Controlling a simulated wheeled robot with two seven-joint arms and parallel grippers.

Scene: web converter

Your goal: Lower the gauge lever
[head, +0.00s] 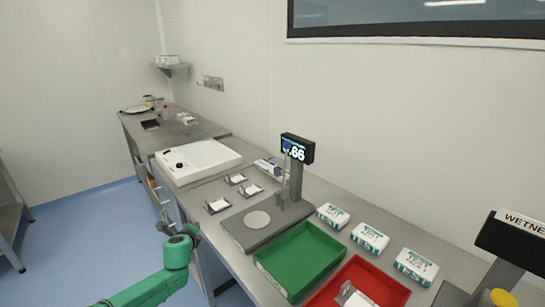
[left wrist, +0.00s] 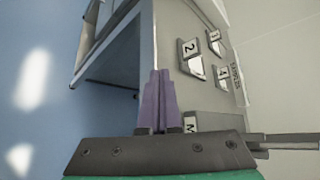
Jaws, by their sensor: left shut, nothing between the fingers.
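The gauge has a dark display (head: 297,149) reading about .66 on a grey post (head: 296,183). Its grey base (head: 236,232) carries a pale round disc (head: 257,219). A small part beside the post may be the lever, but it is too small to tell its position. My left gripper (head: 165,213) is at the bench's front edge, left of the gauge and well apart from it. Its purple fingers (left wrist: 158,98) are together and empty in the left wrist view, where the gauge is not recognisable. My right gripper is not in view.
A green tray (head: 335,237) and a red tray (head: 398,290) lie right of the gauge. Several white packs (head: 370,237) stand behind them. Blue floor lies left of the bench.

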